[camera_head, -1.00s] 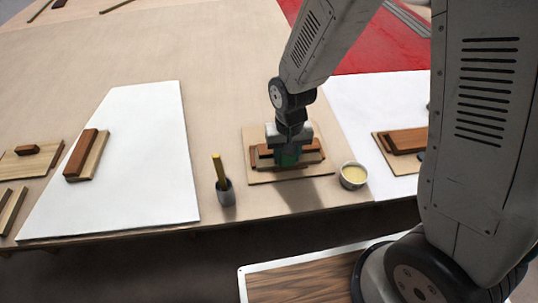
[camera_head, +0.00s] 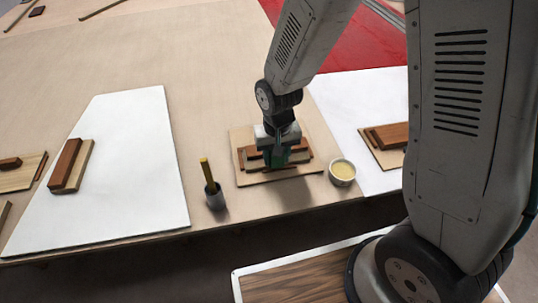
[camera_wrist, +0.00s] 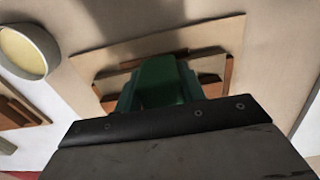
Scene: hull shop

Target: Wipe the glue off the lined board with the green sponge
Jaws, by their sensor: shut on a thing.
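My gripper (camera_head: 277,148) is shut on the green sponge (camera_head: 278,158), which also shows large in the wrist view (camera_wrist: 168,85). The sponge is over the middle of a thin tan board (camera_head: 250,179) with brown wooden pieces (camera_head: 300,153) on it. The board also shows in the wrist view (camera_wrist: 215,40). The sponge and gripper hide the middle of the board. I cannot tell if the sponge touches it, and I make out no glue or lines on it.
A white bowl (camera_head: 342,172) with pale yellow contents stands to the board's right, and a grey cup (camera_head: 215,197) with a yellow stick to its left. White sheets lie on the left (camera_head: 120,205) and right (camera_head: 375,183), bearing wooden pieces. The table's front edge is near.

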